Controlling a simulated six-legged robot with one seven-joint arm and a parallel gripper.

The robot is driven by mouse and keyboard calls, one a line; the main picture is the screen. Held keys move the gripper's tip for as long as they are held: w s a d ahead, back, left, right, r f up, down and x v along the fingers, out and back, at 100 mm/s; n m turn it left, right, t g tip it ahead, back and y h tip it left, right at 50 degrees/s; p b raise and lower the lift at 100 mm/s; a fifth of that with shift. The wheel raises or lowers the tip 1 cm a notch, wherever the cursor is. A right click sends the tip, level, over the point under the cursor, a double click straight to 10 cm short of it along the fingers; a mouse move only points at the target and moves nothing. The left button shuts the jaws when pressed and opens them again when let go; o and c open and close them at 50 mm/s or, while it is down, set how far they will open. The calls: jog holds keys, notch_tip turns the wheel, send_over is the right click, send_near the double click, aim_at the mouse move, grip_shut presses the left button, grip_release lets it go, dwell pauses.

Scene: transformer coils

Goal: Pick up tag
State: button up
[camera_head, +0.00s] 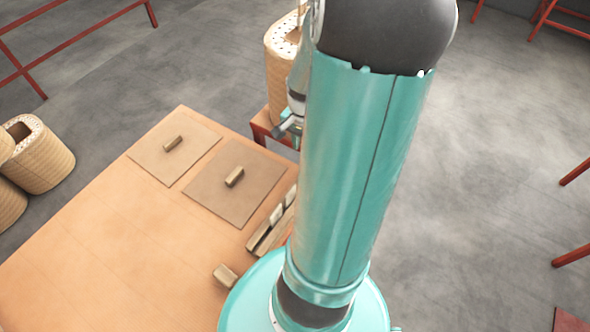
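I cannot pick out a tag for sure. A small brown block (173,142) lies on a light square sheet (152,160) on the wooden table (110,235). A second small block (235,177) lies on a darker square sheet (222,207) beside it. A third block (225,276) lies on the bare table near my arm's base. My gripper (288,126) is partly hidden behind my teal arm, beyond the table's far right corner and beside a beige coil. Its fingers are too small and covered to read.
The beige coil (279,75) stands on a red stand (262,128). Pale strips (268,228) lie at the table's right side, partly behind my arm. More coils (38,158) stand at the left. Red rails (75,38) edge the grey floor, which is open at right.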

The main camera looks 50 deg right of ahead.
jog(key=shift+s+d+f, duration=0.1)
jog(key=shift+s+f, duration=0.05)
jog(key=shift+f, duration=3.35)
jog(key=shift+s+d+f, duration=0.1)
jog(key=shift+f, duration=3.35)
grip_shut()
